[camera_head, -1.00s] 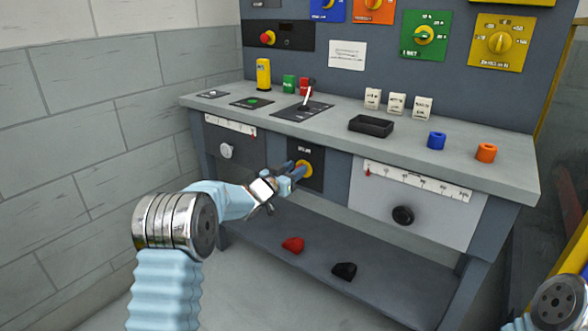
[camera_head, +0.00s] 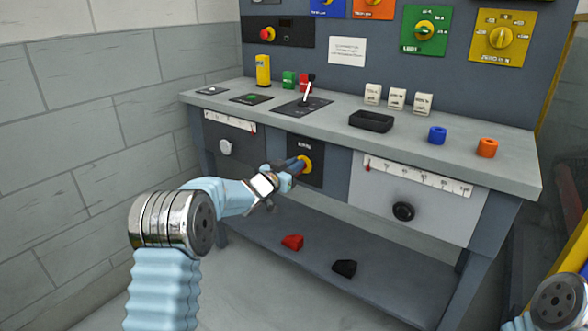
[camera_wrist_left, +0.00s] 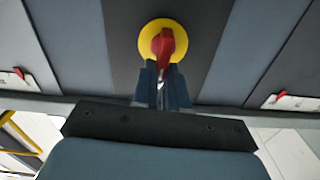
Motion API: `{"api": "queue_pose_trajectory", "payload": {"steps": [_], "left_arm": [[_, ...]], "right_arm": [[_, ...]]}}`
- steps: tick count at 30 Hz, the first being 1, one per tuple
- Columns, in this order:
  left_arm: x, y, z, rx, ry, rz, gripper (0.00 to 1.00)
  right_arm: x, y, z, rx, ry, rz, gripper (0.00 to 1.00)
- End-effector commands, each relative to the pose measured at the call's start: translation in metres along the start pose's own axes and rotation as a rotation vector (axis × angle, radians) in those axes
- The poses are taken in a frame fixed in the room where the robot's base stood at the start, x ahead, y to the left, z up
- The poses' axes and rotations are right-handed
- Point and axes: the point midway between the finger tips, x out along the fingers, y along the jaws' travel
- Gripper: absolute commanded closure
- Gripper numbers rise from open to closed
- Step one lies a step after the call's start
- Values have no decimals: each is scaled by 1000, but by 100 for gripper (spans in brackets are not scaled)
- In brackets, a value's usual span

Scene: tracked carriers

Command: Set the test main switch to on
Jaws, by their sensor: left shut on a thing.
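The main switch is a red handle on a round yellow plate (camera_head: 306,165), set in a dark panel on the bench front under the worktop. In the left wrist view the red handle (camera_wrist_left: 165,48) stands out from the yellow plate (camera_wrist_left: 148,40). My left gripper (camera_head: 298,166) is at the switch, its fingers shut on the red handle; it also shows in the left wrist view (camera_wrist_left: 164,78). The fingers hide part of the handle in the head view. The writing above the switch is too small to read surely. My right gripper is out of view; only part of my right arm shows.
A black lever (camera_head: 308,92) stands on the worktop (camera_head: 330,105) above. A white scale panel with a black knob (camera_head: 403,211) is right of the switch, and another with a grey knob (camera_head: 225,147) is left. Red (camera_head: 292,242) and black (camera_head: 344,268) pieces lie on the lower shelf.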

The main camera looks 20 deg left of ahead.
Motion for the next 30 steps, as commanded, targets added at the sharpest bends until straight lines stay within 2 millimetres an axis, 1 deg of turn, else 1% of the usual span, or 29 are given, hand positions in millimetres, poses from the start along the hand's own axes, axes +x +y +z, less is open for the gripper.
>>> {"api": "queue_pose_trajectory", "payload": {"steps": [1,8,20,30], "left_arm": [[0,0,4,26,2,-1,100],[0,4,6,209,4,-1,100],[0,12,8,591,3,-1,100],[0,17,12,913,2,-1,100]], "right_arm": [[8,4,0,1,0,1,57],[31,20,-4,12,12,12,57],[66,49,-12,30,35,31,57],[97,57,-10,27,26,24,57]]}}
